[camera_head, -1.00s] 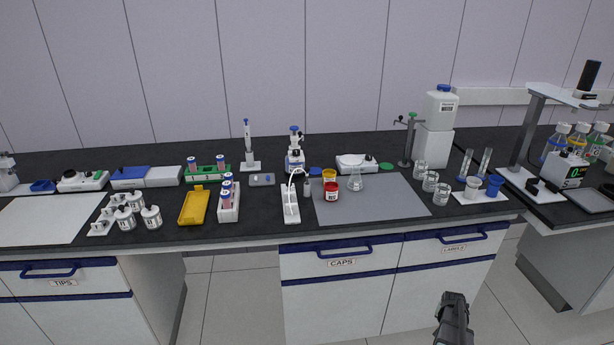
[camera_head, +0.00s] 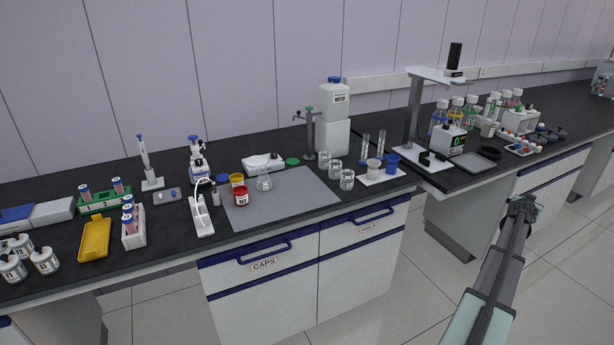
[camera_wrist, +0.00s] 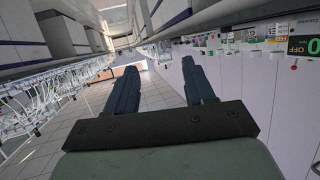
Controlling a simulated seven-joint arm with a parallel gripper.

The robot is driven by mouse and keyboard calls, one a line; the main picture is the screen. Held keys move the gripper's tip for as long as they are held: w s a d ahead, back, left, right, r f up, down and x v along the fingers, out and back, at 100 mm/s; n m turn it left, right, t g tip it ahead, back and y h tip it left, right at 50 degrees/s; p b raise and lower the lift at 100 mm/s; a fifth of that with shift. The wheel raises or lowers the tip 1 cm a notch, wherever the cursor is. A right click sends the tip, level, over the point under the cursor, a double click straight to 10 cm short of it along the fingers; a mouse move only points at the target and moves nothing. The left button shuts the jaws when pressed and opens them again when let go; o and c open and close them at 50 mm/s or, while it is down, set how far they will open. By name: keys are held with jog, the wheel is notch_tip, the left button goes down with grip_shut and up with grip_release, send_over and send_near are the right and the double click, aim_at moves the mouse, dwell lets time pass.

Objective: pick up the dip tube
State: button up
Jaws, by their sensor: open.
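A thin white curved tube (camera_head: 201,184), which may be the dip tube, rises from a long white holder (camera_head: 202,222) near the bench's front edge. It is too small to be sure. My gripper (camera_head: 523,203) is at the right in the head view, in front of the bench and far from that holder. In the wrist view my gripper (camera_wrist: 160,70) has its two fingers apart with nothing between them. The holder and tube cannot be made out in the wrist view.
A grey mat (camera_head: 285,205) with a flask (camera_head: 264,182) and a red-labelled jar (camera_head: 240,196) lies right of the holder. A white tube rack (camera_head: 133,232) and yellow tray (camera_head: 94,239) stand left. Glass beakers (camera_head: 347,180) stand right. The floor (camera_head: 400,285) before the bench is clear.

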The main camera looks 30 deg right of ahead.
jog(key=s+d+r+h, duration=0.1)
jog(key=s+d+r, duration=0.3)
jog(key=r, duration=0.5)
jog(key=w+r+n, duration=0.2)
jog(key=w+n, duration=0.1)
jog(key=w, duration=0.5)
jog(key=w+a+n+t+y, duration=0.1)
jog(key=w+a+n+y, duration=0.45)
jog(key=w+a, duration=1.45)
jog(key=w+a+n+y, duration=0.3)
jog(key=w+a+n, duration=0.6)
jog(key=w+a, duration=1.1)
jog(key=w+a+n+y, duration=0.2)
jog(key=w+a+n, duration=0.3)
jog(key=w+a, duration=0.55)
jog(key=n+g+y, duration=0.4)
jog(key=n+g, duration=0.1)
jog(key=n, duration=1)
send_near(213, 180)
jog(key=shift+w+d+r, duration=0.1)
jog(key=shift+w+r, duration=0.5)
jog(key=shift+w, duration=0.2)
jog(key=shift+f, duration=0.1)
notch_tip(213, 180, down, 14)
jog(key=shift+s+r, duration=0.15)
jog(key=shift+r, duration=0.05)
grip_shut()
